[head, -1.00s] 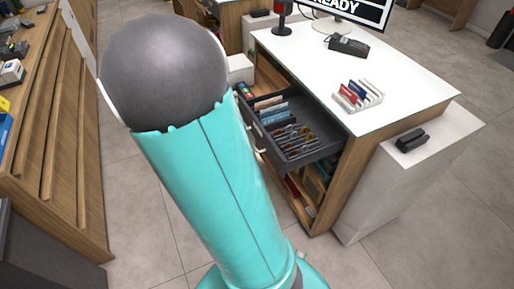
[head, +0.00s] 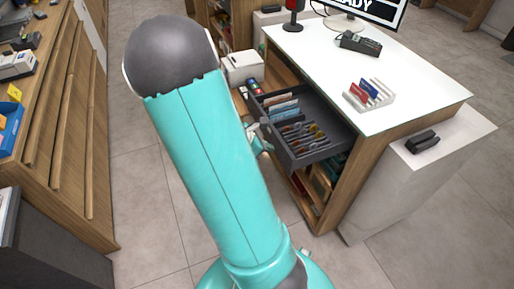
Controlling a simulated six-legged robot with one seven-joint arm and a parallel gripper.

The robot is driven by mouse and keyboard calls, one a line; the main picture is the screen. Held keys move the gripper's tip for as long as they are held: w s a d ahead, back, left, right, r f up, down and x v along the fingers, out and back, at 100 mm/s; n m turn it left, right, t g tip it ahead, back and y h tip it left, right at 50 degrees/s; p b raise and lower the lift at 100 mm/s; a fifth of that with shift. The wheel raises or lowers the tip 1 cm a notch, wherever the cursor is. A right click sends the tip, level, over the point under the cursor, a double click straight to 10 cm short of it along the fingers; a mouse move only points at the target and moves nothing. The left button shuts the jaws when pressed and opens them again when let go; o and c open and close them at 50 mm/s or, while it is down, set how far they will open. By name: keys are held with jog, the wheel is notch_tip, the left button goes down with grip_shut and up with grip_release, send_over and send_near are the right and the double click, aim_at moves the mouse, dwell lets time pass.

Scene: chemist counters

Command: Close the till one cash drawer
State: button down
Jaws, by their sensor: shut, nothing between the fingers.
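The till one cash drawer (head: 325,152) is dark grey and stands pulled out from under the white-topped counter (head: 405,95). Its compartments hold notes and coins. My gripper (head: 264,134) shows only in part, past the edge of my teal arm, close to the drawer's outer front face. Its fingers look shut and empty. I cannot tell whether they touch the drawer. My arm hides part of the drawer front's surroundings.
Open shelves with goods (head: 318,188) lie below the drawer. A card terminal (head: 360,42) and a small card rack (head: 369,93) stand on the counter. A wooden counter (head: 65,130) runs along the left, with tiled floor (head: 150,190) between.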

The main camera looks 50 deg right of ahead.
jog(key=shift+s+d, duration=0.2)
jog(key=shift+d, duration=0.05)
